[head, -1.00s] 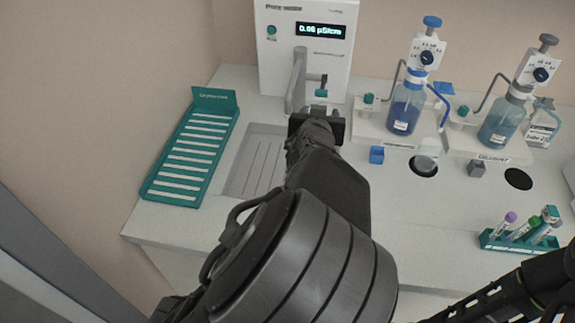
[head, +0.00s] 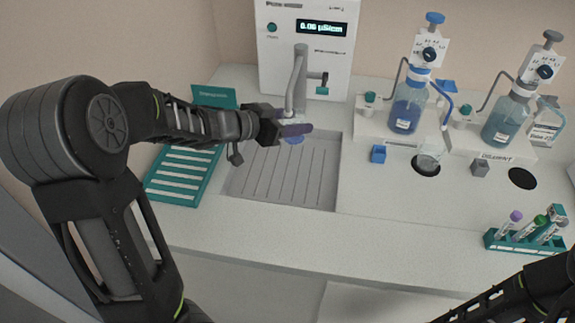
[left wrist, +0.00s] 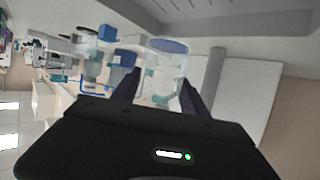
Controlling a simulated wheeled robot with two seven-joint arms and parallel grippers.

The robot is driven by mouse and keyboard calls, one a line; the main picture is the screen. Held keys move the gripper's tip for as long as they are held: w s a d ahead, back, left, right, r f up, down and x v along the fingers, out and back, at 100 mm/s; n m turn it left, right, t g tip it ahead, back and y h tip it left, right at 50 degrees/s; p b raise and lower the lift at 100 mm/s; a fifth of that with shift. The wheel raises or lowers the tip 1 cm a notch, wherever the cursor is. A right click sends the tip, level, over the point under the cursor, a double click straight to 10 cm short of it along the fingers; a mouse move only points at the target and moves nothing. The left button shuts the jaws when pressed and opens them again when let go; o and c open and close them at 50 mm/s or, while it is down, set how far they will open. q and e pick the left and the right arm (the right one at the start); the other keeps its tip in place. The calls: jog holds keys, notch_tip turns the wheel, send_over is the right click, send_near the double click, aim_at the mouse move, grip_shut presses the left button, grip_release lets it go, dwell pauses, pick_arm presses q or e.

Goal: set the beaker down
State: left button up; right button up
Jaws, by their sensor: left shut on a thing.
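My left gripper (head: 295,130) reaches in from the left, below the spout of the white water dispenser (head: 305,75). It is shut on a clear beaker, of which a bluish part (head: 293,140) shows below the fingers in the head view. In the left wrist view the clear beaker (left wrist: 167,68) sits between the two fingers, with a blue oval at one end. The beaker is over the back of the grey ribbed drain tray (head: 285,175); whether it touches the tray I cannot tell. My right gripper is out of view.
A green rack (head: 180,175) stands left of the tray. Two dispenser bottles, blue (head: 407,117) and teal (head: 503,122), stand right. Another clear vessel (head: 430,155) sits at a black disc. A tube rack (head: 520,243) is front right. The counter front middle is clear.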

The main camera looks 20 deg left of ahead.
aim_at(288, 139)
pick_arm(q)
jog(key=shift+s+a+r, duration=0.35)
jog(key=shift+s+a, duration=0.05)
jog(key=shift+a, duration=0.2)
notch_tip(288, 139, down, 6)
jog(key=shift+r+b, duration=0.1)
jog(key=shift+b, duration=0.75)
jog(key=shift+f, duration=0.25)
jog(key=shift+f+b, duration=0.4)
jog(key=shift+f, duration=1.55)
jog(key=shift+r, duration=0.1)
